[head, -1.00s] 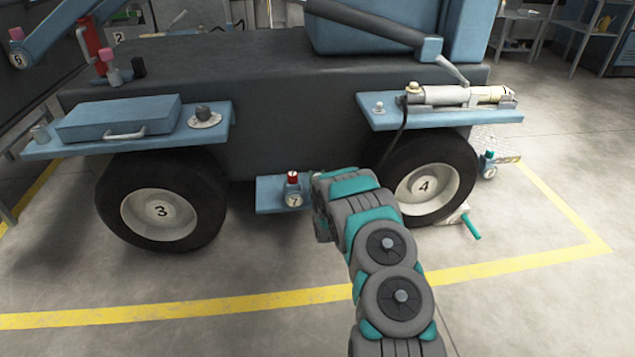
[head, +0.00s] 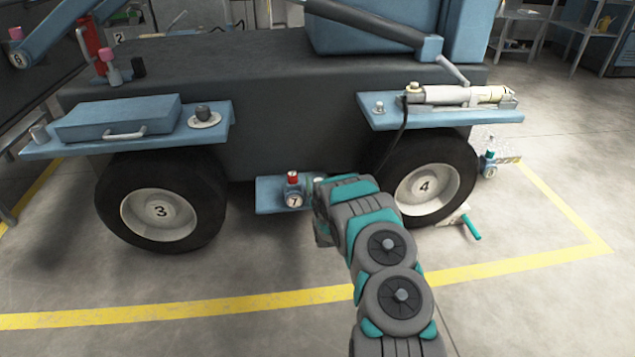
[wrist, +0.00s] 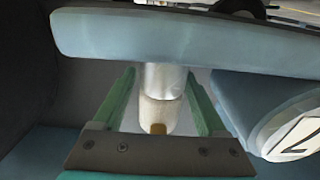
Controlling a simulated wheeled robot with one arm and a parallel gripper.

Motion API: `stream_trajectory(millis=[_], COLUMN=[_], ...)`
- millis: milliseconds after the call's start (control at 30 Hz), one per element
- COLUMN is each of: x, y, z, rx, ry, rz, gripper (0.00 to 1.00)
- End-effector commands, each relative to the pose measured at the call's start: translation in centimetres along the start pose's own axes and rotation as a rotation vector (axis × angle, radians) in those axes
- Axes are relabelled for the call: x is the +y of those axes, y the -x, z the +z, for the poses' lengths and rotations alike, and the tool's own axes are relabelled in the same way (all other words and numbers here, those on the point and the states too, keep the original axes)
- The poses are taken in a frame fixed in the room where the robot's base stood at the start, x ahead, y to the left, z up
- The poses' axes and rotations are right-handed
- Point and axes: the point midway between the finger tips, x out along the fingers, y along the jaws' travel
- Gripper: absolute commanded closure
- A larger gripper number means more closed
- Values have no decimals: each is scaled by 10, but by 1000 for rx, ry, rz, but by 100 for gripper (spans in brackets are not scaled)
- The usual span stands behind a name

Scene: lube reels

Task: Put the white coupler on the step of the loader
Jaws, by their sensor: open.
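The white coupler (wrist: 160,112), cream-white and silver with a small brown tip, is between the two teal fingers of my gripper (wrist: 160,74) in the wrist view. The fingers are open, with gaps on both sides of it. The wrist picture looks upside down. The coupler's silver end meets the edge of the loader's blue step (wrist: 185,36); whether it rests on it, I cannot tell. In the head view the step (head: 268,203) is a low plate between wheels 3 and 4.
A blue fitting marked 7 (head: 293,198) with a red cap stands on the step, just left of my wrist. Wheel 4 (head: 428,187) is close on the right, wheel 3 (head: 160,210) on the left. A wedge with a teal handle (head: 472,228) lies by wheel 4.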

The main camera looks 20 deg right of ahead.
Motion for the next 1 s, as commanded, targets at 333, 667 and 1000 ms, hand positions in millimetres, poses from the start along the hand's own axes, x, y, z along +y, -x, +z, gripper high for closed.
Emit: stream_trajectory(millis=[333,667,1000], x=[0,0,0], y=[24,78,116], z=[-2,-2,-1], rx=[-2,-2,-3], ry=[0,1,0], rz=[0,-1,1], gripper=[25,25,25])
